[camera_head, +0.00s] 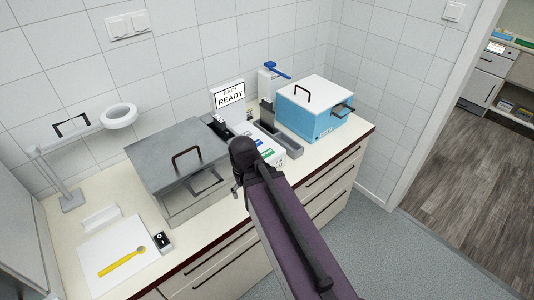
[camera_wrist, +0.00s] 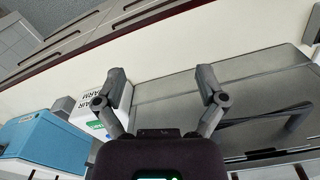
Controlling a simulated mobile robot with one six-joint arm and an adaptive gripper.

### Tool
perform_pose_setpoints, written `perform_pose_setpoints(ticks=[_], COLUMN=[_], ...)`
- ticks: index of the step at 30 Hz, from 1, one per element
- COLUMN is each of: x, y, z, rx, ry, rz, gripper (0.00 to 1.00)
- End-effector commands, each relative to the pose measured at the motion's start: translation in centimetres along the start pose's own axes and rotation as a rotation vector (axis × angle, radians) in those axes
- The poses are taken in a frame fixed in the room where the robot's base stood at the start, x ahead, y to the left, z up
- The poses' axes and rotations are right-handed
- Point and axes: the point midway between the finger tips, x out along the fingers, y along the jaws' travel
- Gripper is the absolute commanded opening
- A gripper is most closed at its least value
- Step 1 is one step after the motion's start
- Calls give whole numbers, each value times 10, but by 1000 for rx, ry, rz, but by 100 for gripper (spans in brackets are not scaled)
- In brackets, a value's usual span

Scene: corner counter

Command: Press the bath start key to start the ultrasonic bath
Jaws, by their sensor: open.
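A grey metal box with a handled lid (camera_head: 165,150), which looks like the ultrasonic bath, stands on the counter; its lid also shows in the wrist view (camera_wrist: 255,85). I cannot pick out the bath start key for certain. My gripper (camera_wrist: 164,88) is open and empty, over the counter's front near the bath; the head view mostly hides it behind my arm.
A blue box with a white lid (camera_head: 309,122) stands at the right end. A ring lamp (camera_head: 118,116) is at left. A white sheet (camera_head: 95,253) holds a yellow tool (camera_head: 122,262), beside a small black device (camera_head: 161,241). Drawers (camera_head: 335,190) line the counter front.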

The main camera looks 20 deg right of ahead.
Motion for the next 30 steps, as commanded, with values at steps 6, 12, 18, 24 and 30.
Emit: perform_pose_setpoints(ticks=[6,12,18,24,30], x=[0,0,0,0,0], y=[0,0,0,0,0], z=[0,0,0,0,0], rx=[0,0,0,0,0], ry=[0,0,0,0,0], rz=[0,0,0,0,0], gripper=[8,0,0,0,0])
